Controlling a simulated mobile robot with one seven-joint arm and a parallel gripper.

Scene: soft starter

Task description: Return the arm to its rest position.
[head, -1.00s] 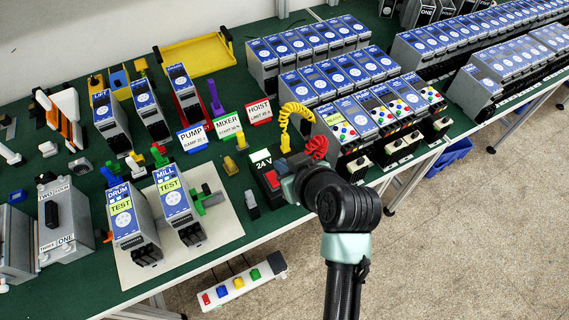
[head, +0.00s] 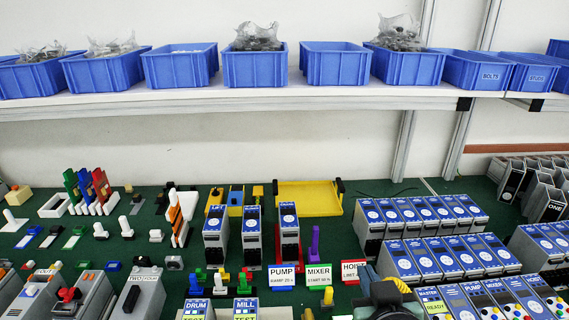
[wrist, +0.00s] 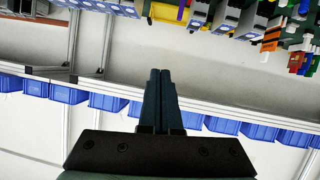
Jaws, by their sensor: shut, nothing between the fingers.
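My gripper (wrist: 160,76) is shut and empty in the wrist view, its two dark fingers side by side. The fingers point toward the wall and shelf side, and nothing touches them. The wrist view looks upside down, with the table things along its top and the blue bins lower down. In the head view only a dark part of my arm (head: 388,298) shows at the bottom edge, in front of the signs and the soft starters; the rest of the arm is out of frame.
A white shelf (head: 200,99) with a row of blue bins (head: 255,68) runs along the wall above the green table (head: 348,212). Soft starters (head: 440,258) stand in rows at right. PUMP (head: 283,275), MIXER (head: 318,275) and HOIST signs stand near my arm. A yellow tray (head: 308,207) lies behind.

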